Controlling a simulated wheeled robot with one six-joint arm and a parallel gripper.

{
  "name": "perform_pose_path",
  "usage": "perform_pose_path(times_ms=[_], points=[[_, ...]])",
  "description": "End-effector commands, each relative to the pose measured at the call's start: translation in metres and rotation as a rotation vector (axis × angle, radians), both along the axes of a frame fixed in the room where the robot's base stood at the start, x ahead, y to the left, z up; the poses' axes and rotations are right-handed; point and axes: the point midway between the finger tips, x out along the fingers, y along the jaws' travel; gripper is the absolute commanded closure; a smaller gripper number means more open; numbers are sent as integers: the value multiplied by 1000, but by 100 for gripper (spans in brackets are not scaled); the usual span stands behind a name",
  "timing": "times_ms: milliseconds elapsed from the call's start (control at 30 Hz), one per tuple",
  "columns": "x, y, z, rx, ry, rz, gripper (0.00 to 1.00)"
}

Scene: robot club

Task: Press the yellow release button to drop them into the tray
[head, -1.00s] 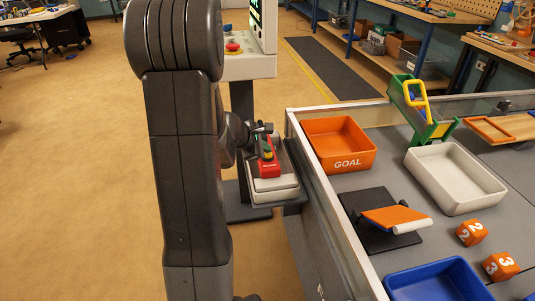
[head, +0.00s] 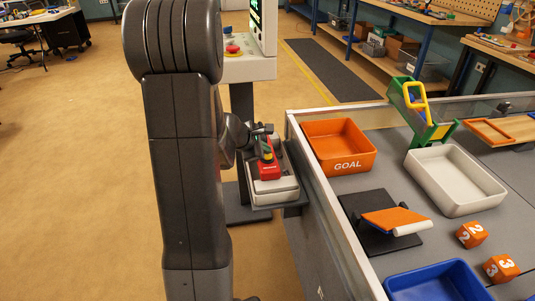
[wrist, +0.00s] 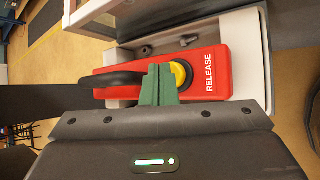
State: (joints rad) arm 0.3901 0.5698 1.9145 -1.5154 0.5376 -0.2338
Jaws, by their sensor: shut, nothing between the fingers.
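The yellow release button (wrist: 180,75) sits on a red box marked RELEASE (wrist: 208,78) in the wrist view. The red box (head: 266,170) also shows in the head view, in a pale holder on a small shelf beside the table. My gripper (wrist: 158,84) is shut and empty, its green fingertips at the button's left edge and partly covering it. I cannot tell whether they touch it. In the head view my gripper (head: 267,149) is small, over the box. A white tray (head: 456,182) and an orange GOAL tray (head: 340,162) stand on the table.
A green frame with a yellow handle (head: 416,100) stands behind the white tray. An orange flap on a black base (head: 378,238), orange number cubes (head: 471,234) and a blue tray (head: 440,275) are nearer. The raised table edge (head: 335,215) runs close to the box.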

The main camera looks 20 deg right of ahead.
Motion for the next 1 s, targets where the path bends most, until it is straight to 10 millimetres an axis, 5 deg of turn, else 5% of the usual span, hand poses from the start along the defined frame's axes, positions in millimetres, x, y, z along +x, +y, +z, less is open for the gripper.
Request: perform_pose_path(times_ms=[567,1000], points=[[0,0,14,0,-1,0,100],[0,0,57,-1,-2,0,100]])
